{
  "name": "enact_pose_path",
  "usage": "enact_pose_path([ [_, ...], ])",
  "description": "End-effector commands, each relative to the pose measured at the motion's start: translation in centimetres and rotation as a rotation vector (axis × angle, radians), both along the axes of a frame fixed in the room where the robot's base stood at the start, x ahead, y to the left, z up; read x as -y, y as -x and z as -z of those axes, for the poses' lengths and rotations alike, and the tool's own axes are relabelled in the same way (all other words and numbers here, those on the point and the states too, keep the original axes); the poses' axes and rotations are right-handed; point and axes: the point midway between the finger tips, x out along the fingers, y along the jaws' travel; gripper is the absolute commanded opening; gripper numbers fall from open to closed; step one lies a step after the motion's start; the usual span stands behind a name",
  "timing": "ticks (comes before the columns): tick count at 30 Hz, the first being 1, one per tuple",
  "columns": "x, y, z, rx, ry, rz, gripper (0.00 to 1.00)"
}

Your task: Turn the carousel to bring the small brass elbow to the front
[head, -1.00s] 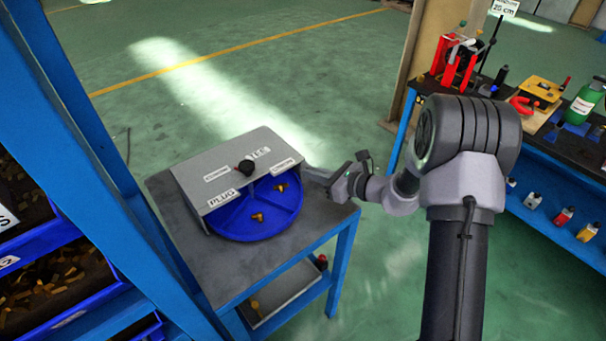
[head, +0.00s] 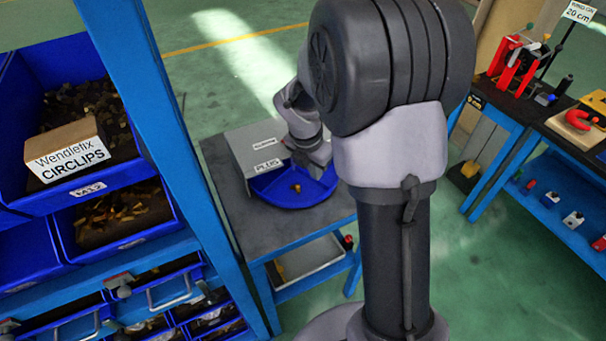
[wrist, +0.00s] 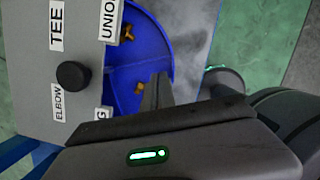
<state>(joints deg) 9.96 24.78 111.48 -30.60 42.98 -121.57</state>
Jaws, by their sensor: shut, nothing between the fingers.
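The carousel is a blue round tray (head: 270,199) with dividers, partly under a grey cover (head: 243,150). It also shows in the wrist view (wrist: 153,48). Its cover there bears the labels TEE, UNION, ELBOW and one ending in G, around a black knob (wrist: 72,75). One brass fitting (head: 296,187) lies in the open part of the tray. The wrist view shows two small brass pieces, an upper one (wrist: 126,33) and a lower one (wrist: 140,88); I cannot tell which is an elbow. My gripper (wrist: 160,88) is shut and empty, over or at the tray's edge; contact is unclear.
The carousel stands on a grey-topped table (head: 225,205) with blue legs. A blue rack post (head: 165,130) and parts bins (head: 120,215) stand close on the left. A workbench (head: 560,140) with tools is at the right. Green floor lies between.

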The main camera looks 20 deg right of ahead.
Motion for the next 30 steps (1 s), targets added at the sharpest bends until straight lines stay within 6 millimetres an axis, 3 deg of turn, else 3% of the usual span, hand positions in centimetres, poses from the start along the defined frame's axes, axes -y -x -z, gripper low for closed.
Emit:
enact_pose_path([
  [1,0.2,0.0,1.7,-0.003,-0.001,0.002,0.0],
  [3,0.6,-0.2,3.1,-0.002,-0.001,0.002,0.0],
  [10,1.3,-0.5,6.2,-0.002,-0.002,0.005,0.0],
  [24,1.5,-0.7,6.5,-0.002,-0.002,0.0,0.0],
  [30,3.1,-1.0,5.5,-0.006,-0.005,-0.137,0.0],
])
